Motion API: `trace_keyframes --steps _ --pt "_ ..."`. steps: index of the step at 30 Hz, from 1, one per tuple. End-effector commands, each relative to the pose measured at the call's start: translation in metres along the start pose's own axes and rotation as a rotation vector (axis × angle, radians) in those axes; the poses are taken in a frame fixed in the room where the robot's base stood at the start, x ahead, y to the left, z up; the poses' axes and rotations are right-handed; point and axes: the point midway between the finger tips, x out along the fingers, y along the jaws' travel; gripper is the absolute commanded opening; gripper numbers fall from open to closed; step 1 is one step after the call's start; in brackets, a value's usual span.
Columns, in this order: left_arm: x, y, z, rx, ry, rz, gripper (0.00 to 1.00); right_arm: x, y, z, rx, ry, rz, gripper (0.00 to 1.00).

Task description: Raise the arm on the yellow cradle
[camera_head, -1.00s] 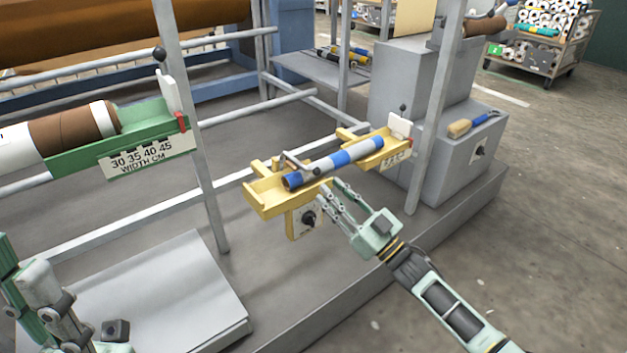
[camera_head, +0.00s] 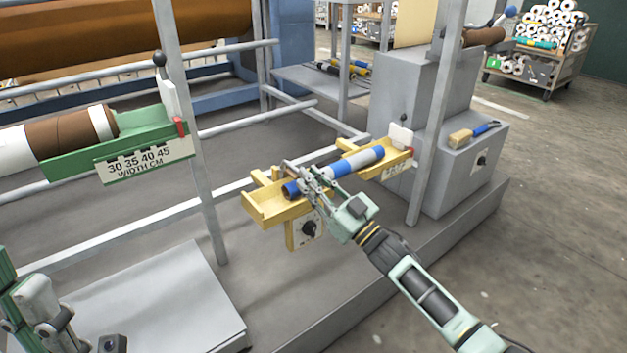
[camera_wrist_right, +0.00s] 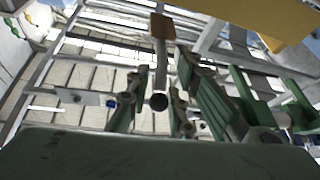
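The yellow cradle (camera_head: 262,208) stands at the middle of the head view and holds a blue and white roll (camera_head: 357,160). Its arm (camera_head: 289,166) lies low across the roll's left end and is partly hidden by my right gripper (camera_head: 308,180). In the right wrist view the arm seems to be the grey rod with a dark round end (camera_wrist_right: 158,101), between the two fingers (camera_wrist_right: 152,108). The fingers stand apart, with gaps beside the rod. My left gripper (camera_head: 48,318) is partly in view at the lower left, away from the cradle; its fingertips are unclear.
A dial box (camera_head: 307,229) hangs under the cradle. A grey post (camera_head: 432,130) stands close to its right. A green cradle (camera_head: 130,150) with a brown roll is at the left. A brush (camera_head: 474,134) lies on the grey cabinet (camera_head: 440,165).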

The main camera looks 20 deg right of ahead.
Motion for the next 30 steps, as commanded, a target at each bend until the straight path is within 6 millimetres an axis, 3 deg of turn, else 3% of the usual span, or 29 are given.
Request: trace_keyframes --steps 6,30 --pt "0.0000 0.0000 0.0001 0.000 0.000 0.000 0.40 -0.0002 0.0002 0.0000 0.000 0.000 0.000 0.00" --pt "0.0072 -0.0002 -0.0019 0.000 0.000 -0.001 0.40 0.0012 0.0014 -0.0029 0.000 -0.013 -0.001 0.00"
